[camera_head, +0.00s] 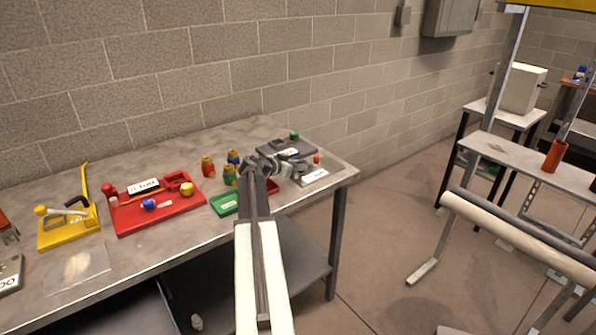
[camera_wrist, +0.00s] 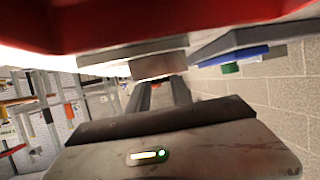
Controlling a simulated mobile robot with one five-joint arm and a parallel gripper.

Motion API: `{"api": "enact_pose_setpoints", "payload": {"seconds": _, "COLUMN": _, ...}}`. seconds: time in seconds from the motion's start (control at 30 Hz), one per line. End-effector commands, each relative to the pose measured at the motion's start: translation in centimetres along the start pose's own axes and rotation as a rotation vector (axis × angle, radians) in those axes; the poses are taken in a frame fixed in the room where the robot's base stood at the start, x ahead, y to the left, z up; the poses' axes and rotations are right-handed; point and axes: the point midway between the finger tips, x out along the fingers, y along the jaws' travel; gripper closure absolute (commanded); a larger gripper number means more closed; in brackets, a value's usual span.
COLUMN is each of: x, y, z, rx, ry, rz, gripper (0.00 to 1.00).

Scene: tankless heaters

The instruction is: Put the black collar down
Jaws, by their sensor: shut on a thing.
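My gripper (camera_head: 262,167) is over the right part of the bench, near the green tray (camera_head: 224,204). It is shut on a dark piece, which I take to be the black collar; its outline blends with the jaws in the head view. In the wrist view the two fingers (camera_wrist: 160,94) run up to a grey block-like shape (camera_wrist: 158,66) at their tips. I cannot tell whether the held piece touches anything below.
A grey plate with fittings (camera_head: 288,149) lies just behind and right of my gripper. Small coloured pieces (camera_head: 208,167) stand left of it. A red tray (camera_head: 160,208) and a yellow fixture (camera_head: 68,228) lie further left. Bare bench (camera_head: 215,140) shows at the back.

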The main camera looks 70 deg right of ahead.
Motion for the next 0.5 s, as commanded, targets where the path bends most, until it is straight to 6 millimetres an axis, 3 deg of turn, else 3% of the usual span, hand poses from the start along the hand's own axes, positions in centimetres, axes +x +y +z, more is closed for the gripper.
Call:
{"api": "enact_pose_setpoints", "payload": {"seconds": 0.17, "x": 0.12, "y": 0.03, "z": 0.22, "rx": 0.0, "ry": 0.0, "rz": 0.001, "gripper": 1.0}}
{"api": "enact_pose_setpoints", "payload": {"seconds": 0.2, "x": 0.13, "y": 0.04, "z": 0.24, "rx": 0.0, "ry": 0.0, "rz": 0.001, "gripper": 0.71}}
{"api": "enact_pose_setpoints", "payload": {"seconds": 0.27, "x": 0.09, "y": 0.05, "z": 0.12, "rx": 0.0, "ry": 0.0, "rz": 0.001, "gripper": 0.55}}
{"api": "enact_pose_setpoints", "payload": {"seconds": 0.5, "x": 0.11, "y": 0.08, "z": 0.11, "rx": 0.0, "ry": 0.0, "rz": 0.001, "gripper": 0.52}}
